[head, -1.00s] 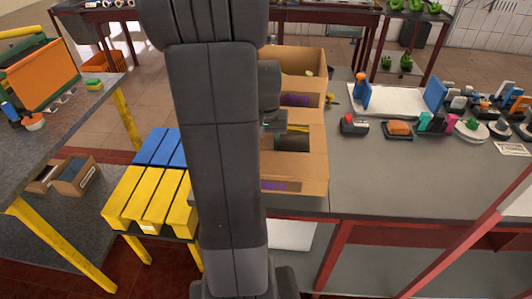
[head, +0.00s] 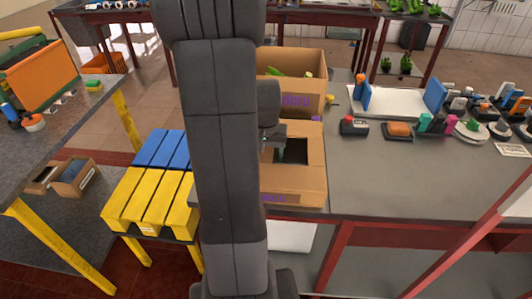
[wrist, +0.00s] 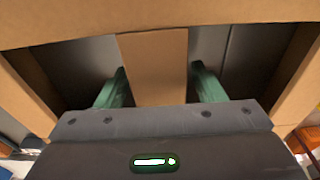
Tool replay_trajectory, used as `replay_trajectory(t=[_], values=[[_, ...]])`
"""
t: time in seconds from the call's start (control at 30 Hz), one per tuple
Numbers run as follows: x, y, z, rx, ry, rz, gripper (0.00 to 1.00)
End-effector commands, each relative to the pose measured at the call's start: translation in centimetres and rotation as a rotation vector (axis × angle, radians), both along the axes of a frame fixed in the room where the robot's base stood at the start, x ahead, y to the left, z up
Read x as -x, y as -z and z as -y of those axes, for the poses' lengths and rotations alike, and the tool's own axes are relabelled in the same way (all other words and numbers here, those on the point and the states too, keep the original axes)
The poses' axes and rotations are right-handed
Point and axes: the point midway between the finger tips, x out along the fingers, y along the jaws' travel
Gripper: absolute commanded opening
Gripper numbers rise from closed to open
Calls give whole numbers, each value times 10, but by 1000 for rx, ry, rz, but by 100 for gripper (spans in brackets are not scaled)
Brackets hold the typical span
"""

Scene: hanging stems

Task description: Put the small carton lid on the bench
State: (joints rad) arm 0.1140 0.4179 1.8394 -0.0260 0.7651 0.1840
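The small carton lid (head: 316,180) is brown cardboard with purple print on its front and a dark opening. It is at the bench's front part, before an open carton (head: 315,97). In the wrist view the lid (wrist: 230,11) shows as a frame with a central cardboard strip. In the head view my gripper (head: 291,152) is at the lid's opening, partly behind my arm. Whether the lid touches the bench (head: 400,185) cannot be told.
The open carton holds green items. To the right stand a dark red-and-black item (head: 353,125), an orange item on a dark tray (head: 398,130) and a white board (head: 395,100). The bench is clear right of the lid. Yellow slats (head: 150,203) lie left of my arm.

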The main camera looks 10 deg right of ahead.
Motion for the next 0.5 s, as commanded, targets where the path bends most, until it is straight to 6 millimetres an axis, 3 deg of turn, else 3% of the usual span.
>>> replay_trajectory(t=[0.27,0.5], values=[[0,-9,0,0,0,3,62],[4,-53,-1,1,0,7,62]])
